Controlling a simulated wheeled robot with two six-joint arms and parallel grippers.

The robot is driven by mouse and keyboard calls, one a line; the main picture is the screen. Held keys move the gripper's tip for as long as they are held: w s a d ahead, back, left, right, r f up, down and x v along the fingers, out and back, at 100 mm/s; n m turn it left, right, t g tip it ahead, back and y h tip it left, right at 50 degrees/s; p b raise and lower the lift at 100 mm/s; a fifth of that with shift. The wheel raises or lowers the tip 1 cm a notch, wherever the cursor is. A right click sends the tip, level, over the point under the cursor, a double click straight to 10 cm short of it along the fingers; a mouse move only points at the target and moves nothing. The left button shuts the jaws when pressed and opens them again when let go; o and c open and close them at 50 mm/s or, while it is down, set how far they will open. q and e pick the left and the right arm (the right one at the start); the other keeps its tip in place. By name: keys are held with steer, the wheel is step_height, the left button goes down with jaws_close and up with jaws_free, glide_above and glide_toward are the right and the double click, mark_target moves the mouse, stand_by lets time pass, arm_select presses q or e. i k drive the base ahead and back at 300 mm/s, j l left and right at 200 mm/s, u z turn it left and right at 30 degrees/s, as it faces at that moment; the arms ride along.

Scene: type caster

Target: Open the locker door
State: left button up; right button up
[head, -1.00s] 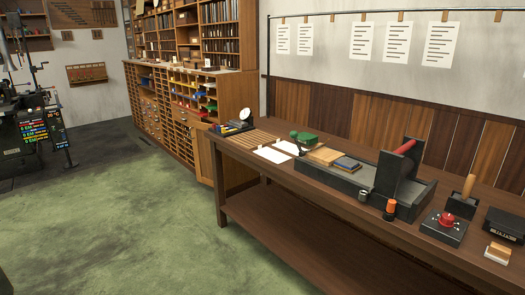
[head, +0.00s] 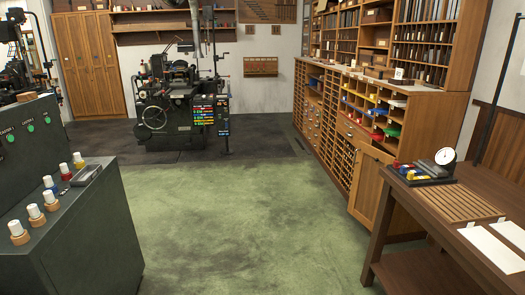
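A tall wooden locker (head: 89,64) with several narrow vertical doors stands against the back wall at the far left of the head view. Its doors look shut. It is far from me, across the room. Neither of my grippers shows in the head view.
A dark cabinet (head: 70,215) with green buttons and white-capped bottles stands close at the left. A black casting machine (head: 180,105) stands at the back. A wooden type cabinet (head: 370,145) and a workbench (head: 440,215) line the right. The green floor (head: 225,215) between is clear.

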mark_target(366, 185)
steer(key=i, duration=0.85)
steer(key=i+j+z, duration=0.1)
steer(key=i, duration=0.75)
steer(key=i+z, duration=0.35)
steer(key=i+j+z, duration=0.1)
steer(key=i+z, duration=0.2)
steer(key=i, duration=0.2)
steer(key=i+j+z, duration=0.2)
steer(key=i+z, duration=0.15)
steer(key=i+j+z, duration=0.35)
steer(key=i+l, duration=0.05)
steer(key=i, duration=0.05)
